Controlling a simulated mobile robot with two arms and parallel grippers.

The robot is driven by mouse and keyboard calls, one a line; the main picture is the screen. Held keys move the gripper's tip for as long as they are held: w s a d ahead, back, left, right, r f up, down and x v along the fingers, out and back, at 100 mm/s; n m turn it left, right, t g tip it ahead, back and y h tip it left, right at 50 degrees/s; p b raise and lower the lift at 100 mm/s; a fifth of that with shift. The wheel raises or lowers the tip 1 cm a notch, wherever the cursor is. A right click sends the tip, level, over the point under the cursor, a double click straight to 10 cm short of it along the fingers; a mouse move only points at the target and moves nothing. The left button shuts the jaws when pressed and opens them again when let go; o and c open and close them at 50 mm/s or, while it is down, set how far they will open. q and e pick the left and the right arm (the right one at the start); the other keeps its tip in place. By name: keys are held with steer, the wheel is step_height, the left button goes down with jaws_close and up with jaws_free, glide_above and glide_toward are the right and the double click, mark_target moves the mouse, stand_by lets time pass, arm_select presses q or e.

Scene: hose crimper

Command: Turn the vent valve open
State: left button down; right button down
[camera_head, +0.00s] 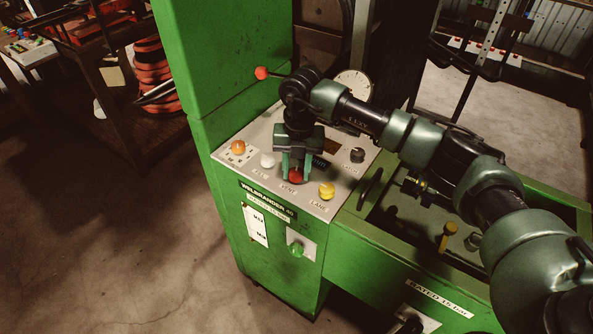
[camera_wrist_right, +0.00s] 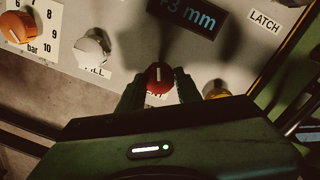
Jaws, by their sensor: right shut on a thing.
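The vent valve is a red knob (camera_head: 295,177) on the sloping grey panel of the green machine, above the "VENT" label. In the right wrist view the red knob (camera_wrist_right: 159,77) shows a short white line on its face, pointing roughly up the picture. My right gripper (camera_head: 296,166) reaches down onto the panel from above. Its two fingers (camera_wrist_right: 159,91) are shut on the red knob, one on each side. The gripper body hides most of the label in the wrist view. My left gripper is in neither view.
A white knob (camera_head: 267,160) sits left of the red one, a yellow knob (camera_head: 327,190) right. An orange knob (camera_head: 238,147), a black knob (camera_head: 357,155) and a red-balled lever (camera_head: 262,73) are also close. A digital display (camera_wrist_right: 193,14) reads in mm.

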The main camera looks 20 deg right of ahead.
mark_target(298, 172)
steer(key=shift+w+r+m+b, duration=0.1)
steer(key=shift+m+b, duration=0.25)
steer(key=shift+m, duration=1.95)
steer(key=c, duration=1)
jaws_free()
steer(key=shift+o, duration=0.2)
step_height(298, 172, up, 6)
steer(key=shift+r+b, duration=0.25)
steer(key=shift+b, duration=0.65)
steer(key=shift+s+d+r, duration=0.1)
steer(key=shift+s+r, duration=0.1)
steer(key=shift+r, duration=0.45)
